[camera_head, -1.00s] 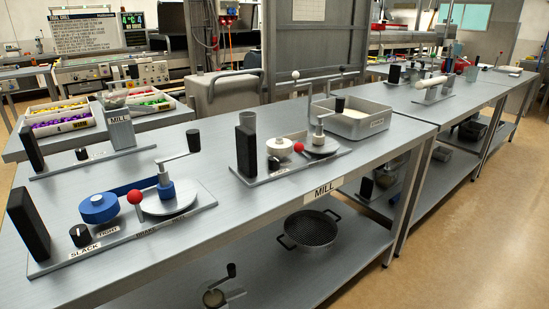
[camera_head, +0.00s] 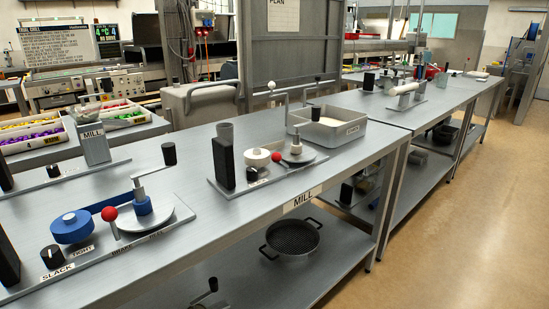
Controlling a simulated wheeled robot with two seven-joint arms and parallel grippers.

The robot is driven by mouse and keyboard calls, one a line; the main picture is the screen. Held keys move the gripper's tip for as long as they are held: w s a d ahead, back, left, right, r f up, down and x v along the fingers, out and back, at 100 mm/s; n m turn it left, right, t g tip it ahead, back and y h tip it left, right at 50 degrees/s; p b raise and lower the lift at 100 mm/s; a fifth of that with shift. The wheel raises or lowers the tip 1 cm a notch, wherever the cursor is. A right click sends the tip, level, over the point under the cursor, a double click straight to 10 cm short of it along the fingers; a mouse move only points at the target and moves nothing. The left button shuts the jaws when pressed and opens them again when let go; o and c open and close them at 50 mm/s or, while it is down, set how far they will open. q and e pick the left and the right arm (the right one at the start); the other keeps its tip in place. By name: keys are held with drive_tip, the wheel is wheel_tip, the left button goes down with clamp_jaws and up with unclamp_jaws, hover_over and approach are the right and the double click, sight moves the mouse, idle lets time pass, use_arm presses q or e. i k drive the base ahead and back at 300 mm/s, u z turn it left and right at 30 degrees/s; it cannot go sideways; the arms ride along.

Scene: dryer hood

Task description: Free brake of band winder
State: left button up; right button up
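A band winder on a grey base plate (camera_head: 28,283) stands at the near left of the bench. It has a blue spool (camera_head: 72,227), a round grey disc (camera_head: 165,219) and a crank (camera_head: 155,180) with a black handle on a blue hub. A brake lever with a red ball (camera_head: 109,213) stands upright between spool and disc. A label reading BRAKE (camera_head: 122,250) lies near it; the label beside that is too small to read. A black knob (camera_head: 51,256) sits by the labels SLACK and TIGHT. Neither of my grippers shows in the view.
A similar device with a white spool (camera_head: 257,157) and red ball stands farther right on the bench. A grey tray (camera_head: 328,128) stands behind it. A dark round pan (camera_head: 292,238) sits on the lower shelf. Open floor (camera_head: 455,240) lies to the right.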

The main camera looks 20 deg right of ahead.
sight(276, 157)
drive_tip(key=k, duration=0.5)
drive_tip(key=z, duration=0.85)
drive_tip(key=i, duration=0.7)
drive_tip(key=u, duration=0.85)
